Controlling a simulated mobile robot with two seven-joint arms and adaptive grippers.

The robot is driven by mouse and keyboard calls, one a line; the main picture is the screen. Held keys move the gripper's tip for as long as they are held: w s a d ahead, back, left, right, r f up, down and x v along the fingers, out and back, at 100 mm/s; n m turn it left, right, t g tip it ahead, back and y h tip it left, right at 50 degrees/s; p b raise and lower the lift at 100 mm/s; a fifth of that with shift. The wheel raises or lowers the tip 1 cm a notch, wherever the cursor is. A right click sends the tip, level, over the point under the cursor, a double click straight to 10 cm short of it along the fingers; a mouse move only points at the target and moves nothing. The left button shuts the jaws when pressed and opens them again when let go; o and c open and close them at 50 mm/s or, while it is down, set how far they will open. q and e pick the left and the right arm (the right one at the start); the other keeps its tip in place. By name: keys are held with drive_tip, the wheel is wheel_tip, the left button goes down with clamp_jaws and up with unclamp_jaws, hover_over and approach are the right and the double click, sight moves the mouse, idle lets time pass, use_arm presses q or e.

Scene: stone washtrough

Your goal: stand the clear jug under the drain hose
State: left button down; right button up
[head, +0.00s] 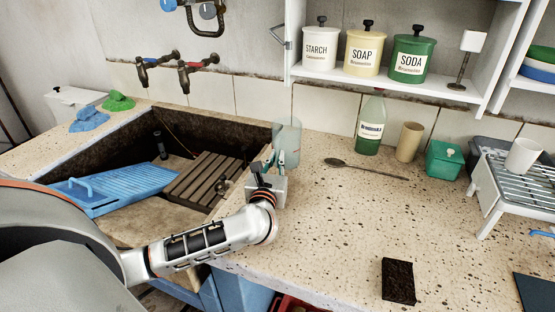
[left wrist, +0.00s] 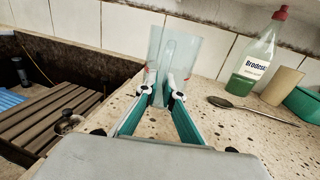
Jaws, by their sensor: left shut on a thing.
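The clear jug (head: 288,138) is a pale, see-through vessel at the right rim of the stone trough, by the back wall. My left gripper (head: 272,164) is shut on it. In the left wrist view the jug (left wrist: 173,52) stands roughly upright between the teal fingers (left wrist: 162,92). I cannot tell whether its base touches the counter. I cannot make out the drain hose for sure in either view. My right gripper is not in view.
The stone trough (head: 140,207) at left holds a blue washboard (head: 120,187) and a slatted wooden rack (head: 205,178). Right of the jug are a green-bottomed bottle (head: 370,125), a spoon (head: 365,169), a tan cup (head: 408,142) and a green box (head: 444,160). The front counter is mostly clear, with a dark block (head: 398,281).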

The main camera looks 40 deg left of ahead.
use_arm(q)
drive_tip(key=shift+r, duration=0.1)
drive_tip(key=shift+f, duration=0.25)
drive_tip(key=c, duration=2.2)
unclamp_jaws()
drive_tip(key=shift+r, duration=0.15)
drive_tip(key=shift+r, duration=0.3)
drive_tip(key=v, duration=1.2)
drive_tip(key=shift+d+f+p, duration=0.1)
drive_tip(key=shift+f+p, duration=0.05)
drive_tip(key=shift+p, duration=0.2)
